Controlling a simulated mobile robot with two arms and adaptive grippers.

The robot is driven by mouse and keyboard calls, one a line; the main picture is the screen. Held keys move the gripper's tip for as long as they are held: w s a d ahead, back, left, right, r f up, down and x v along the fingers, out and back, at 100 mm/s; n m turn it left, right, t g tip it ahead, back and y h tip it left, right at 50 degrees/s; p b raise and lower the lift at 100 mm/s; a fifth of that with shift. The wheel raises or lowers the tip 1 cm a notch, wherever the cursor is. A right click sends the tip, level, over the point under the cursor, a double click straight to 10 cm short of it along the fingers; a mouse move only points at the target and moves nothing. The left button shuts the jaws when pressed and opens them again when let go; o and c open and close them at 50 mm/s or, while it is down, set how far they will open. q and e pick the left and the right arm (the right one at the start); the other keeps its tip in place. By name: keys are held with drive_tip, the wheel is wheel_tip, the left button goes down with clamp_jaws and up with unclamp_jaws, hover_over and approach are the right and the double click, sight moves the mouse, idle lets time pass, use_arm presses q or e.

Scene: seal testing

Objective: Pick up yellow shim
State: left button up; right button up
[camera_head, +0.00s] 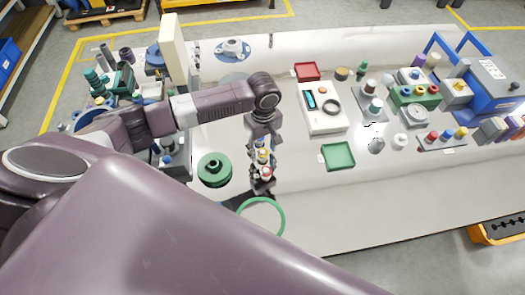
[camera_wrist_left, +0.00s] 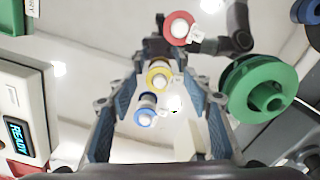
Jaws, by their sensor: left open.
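The yellow shim (camera_wrist_left: 159,74) is a yellow ring around a white peg, between a blue ring (camera_wrist_left: 145,110) and a red ring (camera_wrist_left: 180,28) in the left wrist view. In the head view the yellow shim (camera_head: 262,156) shows small below my left gripper (camera_head: 262,148), with a red ring (camera_head: 266,173) just in front. My left gripper is open above the row of pegs, with its fingers on either side of the yellow and blue rings. It holds nothing. Whether a finger touches the shim I cannot tell. My right gripper does not show.
A green stepped flange (camera_head: 214,169) stands left of the pegs, and a large green ring (camera_head: 261,217) lies in front. A white meter (camera_head: 322,108) and a green tray (camera_head: 338,156) are to the right. The table's front right is clear.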

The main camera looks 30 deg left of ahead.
use_arm(q)
drive_tip(key=shift+c, duration=0.2)
drive_tip(key=c, duration=0.7)
